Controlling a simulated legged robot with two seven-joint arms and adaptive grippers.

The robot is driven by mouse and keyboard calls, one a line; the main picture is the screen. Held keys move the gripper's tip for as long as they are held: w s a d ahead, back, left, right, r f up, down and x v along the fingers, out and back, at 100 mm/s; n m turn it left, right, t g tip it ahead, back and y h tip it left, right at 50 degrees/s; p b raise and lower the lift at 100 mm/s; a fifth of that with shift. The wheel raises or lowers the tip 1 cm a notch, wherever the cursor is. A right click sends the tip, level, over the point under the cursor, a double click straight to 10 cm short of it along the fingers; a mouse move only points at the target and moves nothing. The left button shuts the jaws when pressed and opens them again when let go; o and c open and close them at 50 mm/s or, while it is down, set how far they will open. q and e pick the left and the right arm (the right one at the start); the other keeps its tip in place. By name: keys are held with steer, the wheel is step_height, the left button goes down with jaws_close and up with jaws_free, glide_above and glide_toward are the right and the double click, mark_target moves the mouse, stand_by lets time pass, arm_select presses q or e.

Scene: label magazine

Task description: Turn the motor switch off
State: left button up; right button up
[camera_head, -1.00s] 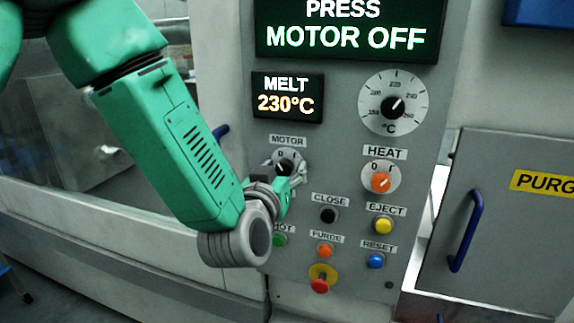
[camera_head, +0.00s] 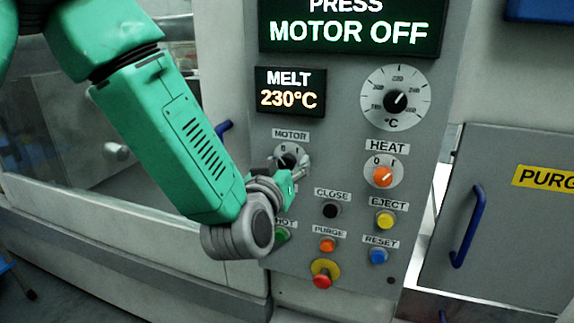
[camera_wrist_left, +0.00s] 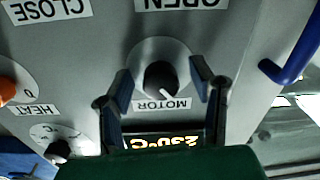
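The motor switch is a black round knob (camera_head: 288,161) on a pale dial under the MOTOR label, on the grey panel. In the left wrist view, the knob (camera_wrist_left: 160,79) appears upside down between my fingers. Its white mark points down and slightly right there, toward the MOTOR label. My left gripper (camera_head: 286,172) is in front of the dial and partly hides it in the head view. In the wrist view, my left gripper (camera_wrist_left: 161,80) is open, with one finger on each side of the knob and a visible gap to it. My right gripper is out of view.
A screen (camera_head: 350,30) reads PRESS MOTOR OFF, and a smaller display (camera_head: 290,91) reads MELT 230°C. The orange HEAT knob (camera_head: 383,177), the black CLOSE button (camera_head: 331,210) and a red stop button (camera_head: 322,281) are nearby. A blue handle (camera_head: 467,228) is at right.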

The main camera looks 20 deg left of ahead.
arm_select(q)
steer(key=shift+w, duration=0.1)
steer(key=shift+s, duration=0.4)
steer(key=s, duration=0.6)
steer(key=shift+s, duration=0.3)
steer(key=shift+f, duration=0.1)
